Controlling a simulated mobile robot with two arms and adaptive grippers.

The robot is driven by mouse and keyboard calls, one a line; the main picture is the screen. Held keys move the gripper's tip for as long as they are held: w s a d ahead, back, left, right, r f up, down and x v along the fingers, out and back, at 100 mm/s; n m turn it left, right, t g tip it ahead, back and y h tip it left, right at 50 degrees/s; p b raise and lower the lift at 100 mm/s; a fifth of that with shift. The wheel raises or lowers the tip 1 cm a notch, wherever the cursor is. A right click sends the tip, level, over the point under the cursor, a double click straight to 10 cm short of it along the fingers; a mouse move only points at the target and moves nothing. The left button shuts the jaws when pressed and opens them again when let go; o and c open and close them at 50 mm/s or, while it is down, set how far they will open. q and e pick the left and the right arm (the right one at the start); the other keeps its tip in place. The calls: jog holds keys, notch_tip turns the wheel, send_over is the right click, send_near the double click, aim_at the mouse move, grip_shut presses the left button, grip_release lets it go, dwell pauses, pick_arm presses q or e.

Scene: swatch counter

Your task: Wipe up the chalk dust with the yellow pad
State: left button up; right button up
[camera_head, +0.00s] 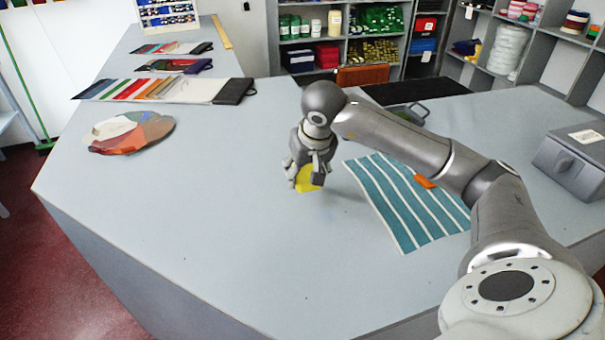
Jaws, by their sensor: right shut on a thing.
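The yellow pad (308,184) is at the middle of the grey counter (215,225), low at the counter top. My right gripper (306,178) is above it, pointing down, and shut on the pad. The fingers hide part of the pad, and I cannot tell whether it presses on the surface. I cannot make out chalk dust on the counter; my gripper and arm hide some of the top. My left gripper is not in view.
A teal striped cloth (405,200) with an orange thing (425,182) on it lies right of the pad. A grey box (575,165) stands at the right. Fabric swatches (165,90) and a round colour fan (130,132) lie at the left. The front left counter is clear.

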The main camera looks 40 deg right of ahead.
jog(key=shift+r+p, duration=0.45)
jog(key=shift+r, duration=0.9)
